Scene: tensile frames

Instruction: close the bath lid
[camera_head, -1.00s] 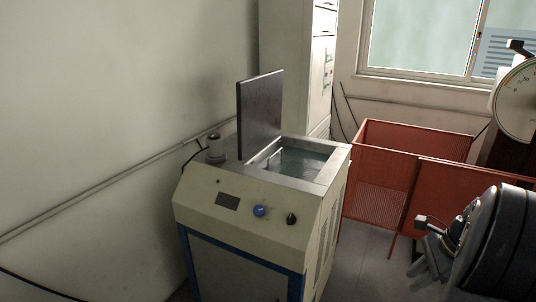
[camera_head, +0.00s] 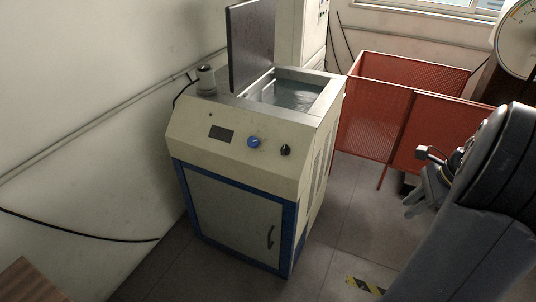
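The bath (camera_head: 235,155) is a cream cabinet with a blue-framed door, a small display and two knobs on its sloped front. Its lid (camera_head: 251,45), a dark flat panel, stands upright at the left side of the open basin. Water (camera_head: 290,95) shows in the basin. My gripper (camera_head: 410,208) is at the right, well apart from the bath and lower than its top. It is partly hidden behind my dark arm, and its fingers are too small and overlapped to tell their opening.
Red mesh barriers (camera_head: 375,120) stand behind and to the right of the bath. A dial gauge (camera_head: 515,45) is at the upper right. A wall and pipe run along the left. The grey floor (camera_head: 345,220) between the bath and my arm is clear, with a yellow-black strip (camera_head: 365,286) at the front.

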